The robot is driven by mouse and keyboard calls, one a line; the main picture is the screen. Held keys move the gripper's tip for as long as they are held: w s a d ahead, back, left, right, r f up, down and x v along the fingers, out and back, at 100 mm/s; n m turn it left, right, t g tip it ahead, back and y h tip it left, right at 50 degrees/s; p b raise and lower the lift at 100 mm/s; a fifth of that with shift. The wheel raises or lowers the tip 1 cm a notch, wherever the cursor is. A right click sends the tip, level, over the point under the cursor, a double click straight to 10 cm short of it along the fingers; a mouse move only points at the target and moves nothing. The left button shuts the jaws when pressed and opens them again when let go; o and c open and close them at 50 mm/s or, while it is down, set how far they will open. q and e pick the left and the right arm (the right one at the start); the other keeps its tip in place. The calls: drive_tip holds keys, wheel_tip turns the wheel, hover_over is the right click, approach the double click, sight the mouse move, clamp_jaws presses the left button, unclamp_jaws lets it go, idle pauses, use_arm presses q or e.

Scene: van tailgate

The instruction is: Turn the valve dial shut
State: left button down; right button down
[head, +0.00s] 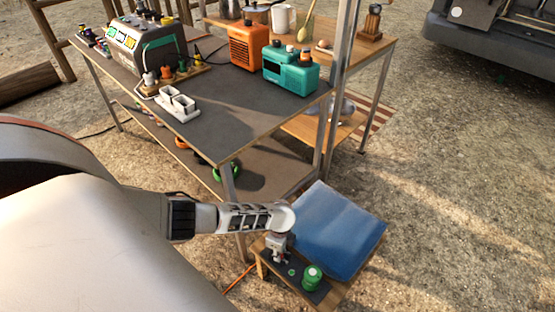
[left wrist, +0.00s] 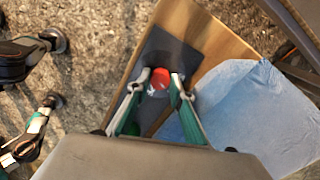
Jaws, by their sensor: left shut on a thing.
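The valve dial is a small red knob (left wrist: 160,77) on a dark plate (left wrist: 178,52) on a low wooden stand, seen in the left wrist view. My left gripper (left wrist: 160,84) has its two green-sided fingers on either side of the red dial and is shut on it. In the head view my left gripper (head: 279,247) reaches down over the dark plate, and the gripper hides the dial. A green capped fitting (head: 312,276) stands on the same plate, apart from the gripper. My right gripper is in neither view.
A dark-topped workbench (head: 235,115) stands behind, with an orange heater (head: 248,45), a teal radio (head: 291,72) and a white power strip (head: 178,103). Open gravel ground lies at right.

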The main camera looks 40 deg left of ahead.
use_arm(q)
drive_tip(key=n, duration=0.1)
drive_tip(key=n+p, duration=0.1)
drive_tip(key=shift+d+n, duration=0.25)
drive_tip(key=shift+n, duration=0.05)
drive_tip(key=shift+s+n, duration=0.1)
drive_tip(key=shift+n, duration=1.1)
drive_tip(key=shift+n+p, duration=0.3)
drive_tip(key=shift+p, duration=0.05)
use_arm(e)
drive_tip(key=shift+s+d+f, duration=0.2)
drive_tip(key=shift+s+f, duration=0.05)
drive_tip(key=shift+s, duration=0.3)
use_arm(q)
drive_tip(key=shift+f, duration=0.1)
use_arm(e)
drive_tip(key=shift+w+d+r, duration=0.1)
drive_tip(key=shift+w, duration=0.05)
use_arm(q)
drive_tip(key=c, duration=1.8)
unclamp_jaws()
drive_tip(key=shift+a, duration=0.1)
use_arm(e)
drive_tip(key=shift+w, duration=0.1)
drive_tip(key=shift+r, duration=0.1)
